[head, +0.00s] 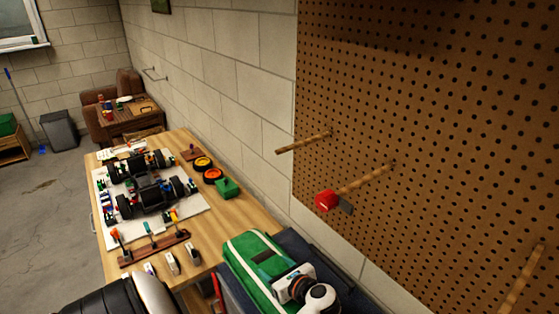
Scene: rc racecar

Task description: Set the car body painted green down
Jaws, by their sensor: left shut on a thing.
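The green car body (248,250) has white stripes and a dark window patch. It is at the bottom centre of the head view, over a dark blue surface. My left gripper (284,282) is shut on its lower right side. The gripper covers part of the body, and the frame's bottom edge cuts off its near end. I cannot tell whether the body rests on the dark blue surface or is held just above it. My right gripper is not in view.
A wooden workbench (260,220) holds a white mat with a car chassis (150,195), a tool rack (155,248), yellow and orange rolls and a green block (228,188). Pegs stick out from the pegboard (430,100) at right; one carries a red item (327,200).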

